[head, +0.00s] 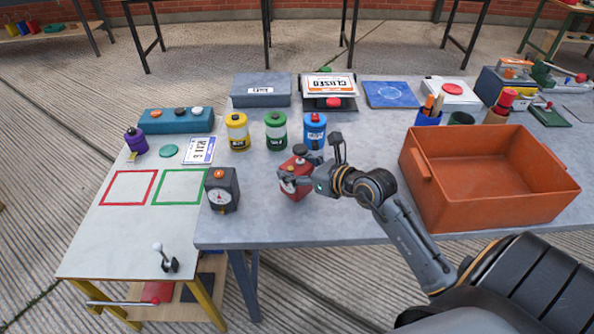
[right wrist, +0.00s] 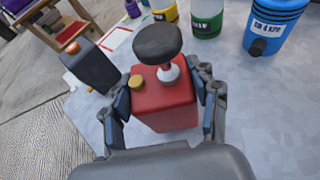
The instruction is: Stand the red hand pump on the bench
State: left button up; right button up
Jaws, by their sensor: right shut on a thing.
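The red hand pump (head: 293,187) has a boxy red body, a black knob on top and a yellow cap. It is at the middle of the grey bench (head: 350,215), near its front part. My right gripper (head: 306,178) is shut on its body, coming from the right. In the right wrist view the pump (right wrist: 165,108) stands about upright between the two fingers of the right gripper (right wrist: 167,92). Its base is partly hidden, and I cannot tell whether it touches the bench. My left gripper is not in view.
A dark gauge box (head: 221,192) stands left of the pump. Yellow (head: 237,134), green (head: 276,132) and blue (head: 314,130) canisters stand behind it. A large orange crate (head: 485,195) is on the right. A lower white table (head: 125,235) with red and green outlines adjoins on the left.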

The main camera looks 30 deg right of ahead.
jog(key=shift+f, duration=0.55)
jog(key=shift+f, duration=0.15)
jog(key=o, duration=1.6)
jog(key=shift+o, duration=0.2)
jog(key=v, duration=1.2)
jog(key=shift+b, duration=0.45)
